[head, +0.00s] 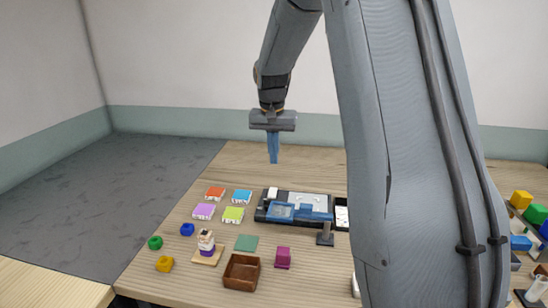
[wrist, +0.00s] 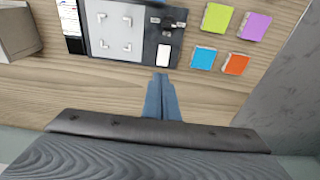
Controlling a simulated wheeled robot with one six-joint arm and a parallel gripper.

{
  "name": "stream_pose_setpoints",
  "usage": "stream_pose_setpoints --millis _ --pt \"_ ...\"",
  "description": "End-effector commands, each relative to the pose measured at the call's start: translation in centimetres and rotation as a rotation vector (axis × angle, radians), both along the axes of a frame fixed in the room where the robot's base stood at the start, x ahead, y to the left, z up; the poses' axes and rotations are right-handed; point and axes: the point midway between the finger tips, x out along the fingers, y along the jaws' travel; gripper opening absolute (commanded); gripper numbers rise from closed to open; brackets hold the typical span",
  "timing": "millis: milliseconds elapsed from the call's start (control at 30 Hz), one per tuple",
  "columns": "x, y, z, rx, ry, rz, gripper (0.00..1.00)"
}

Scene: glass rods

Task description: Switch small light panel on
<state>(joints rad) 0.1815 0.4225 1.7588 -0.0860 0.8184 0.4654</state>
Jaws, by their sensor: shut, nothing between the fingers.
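The small light panel (head: 308,200) lies flat on the table in a dark housing, with a pale grey face and light corner brackets. It also shows at the top of the wrist view (wrist: 116,32). A white rocker-like button (wrist: 163,56) sits on the dark strip beside the face; it also shows at the housing's back left in the head view (head: 272,192). The face looks dull grey, with no clear glow. My gripper (head: 274,160) is shut and empty, pointing down above and behind the panel. In the wrist view its blue fingertips (wrist: 161,76) appear just below the button.
Orange (head: 215,194), blue (head: 242,196), purple (head: 204,212) and green (head: 233,215) square blocks lie left of the panel. A blue frame (head: 282,211) overlaps the panel's front. A brown box (head: 242,271) stands nearer. My arm hides the table's right middle.

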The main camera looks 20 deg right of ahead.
Motion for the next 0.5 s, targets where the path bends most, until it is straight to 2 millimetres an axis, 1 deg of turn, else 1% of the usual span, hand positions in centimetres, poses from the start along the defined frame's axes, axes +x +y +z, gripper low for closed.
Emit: stream_pose_setpoints --millis 33,300,500 --pt "0.0 -0.1 -1.0 0.001 0.004 0.000 0.00" --pt "0.7 -0.6 -6.2 0.000 0.004 -0.001 0.00" --pt "1.1 -0.8 -9.2 0.000 0.002 -0.001 0.00"
